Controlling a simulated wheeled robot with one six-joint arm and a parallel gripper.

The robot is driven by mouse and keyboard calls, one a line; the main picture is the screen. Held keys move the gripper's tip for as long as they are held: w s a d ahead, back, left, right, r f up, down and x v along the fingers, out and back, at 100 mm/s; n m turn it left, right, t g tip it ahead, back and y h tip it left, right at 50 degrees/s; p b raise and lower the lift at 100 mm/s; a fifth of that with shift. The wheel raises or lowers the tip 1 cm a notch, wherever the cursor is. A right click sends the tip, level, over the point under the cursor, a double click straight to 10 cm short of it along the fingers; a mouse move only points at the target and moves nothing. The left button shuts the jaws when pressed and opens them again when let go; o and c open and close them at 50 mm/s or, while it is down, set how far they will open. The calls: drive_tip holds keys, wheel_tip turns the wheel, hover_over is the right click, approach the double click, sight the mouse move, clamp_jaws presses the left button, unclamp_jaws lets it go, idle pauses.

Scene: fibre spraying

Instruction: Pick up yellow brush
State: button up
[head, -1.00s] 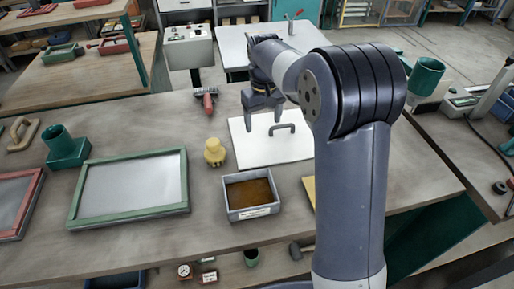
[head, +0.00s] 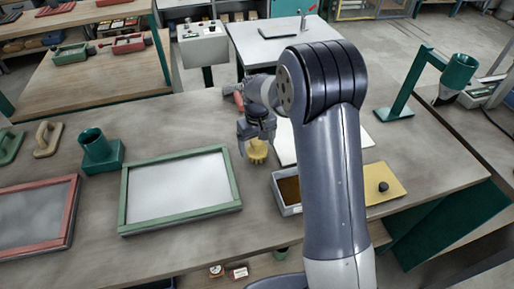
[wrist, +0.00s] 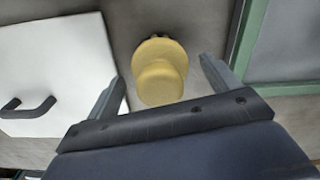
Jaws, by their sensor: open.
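The yellow brush (head: 257,151) stands on the wooden workbench, just right of the green-framed screen. My gripper (head: 256,138) is above it, with its fingers reaching down around the brush's upper part in the head view. In the wrist view the brush (wrist: 160,72) shows as a round yellow shape between and a little beyond the two fingers of my gripper (wrist: 162,80). The fingers are open, with a gap on each side of the brush. My gripper hides part of the brush in the head view.
The green-framed screen (head: 181,187) lies left of the brush. A grey tray of brown material (head: 287,208) is at the front right, partly behind my arm. A white board with a handle (wrist: 60,65) lies beside the brush. A red-handled tool (head: 239,101) lies behind.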

drive_tip(key=shift+f, duration=0.4)
drive_tip(key=shift+c, duration=0.2)
drive_tip(key=c, duration=1.1)
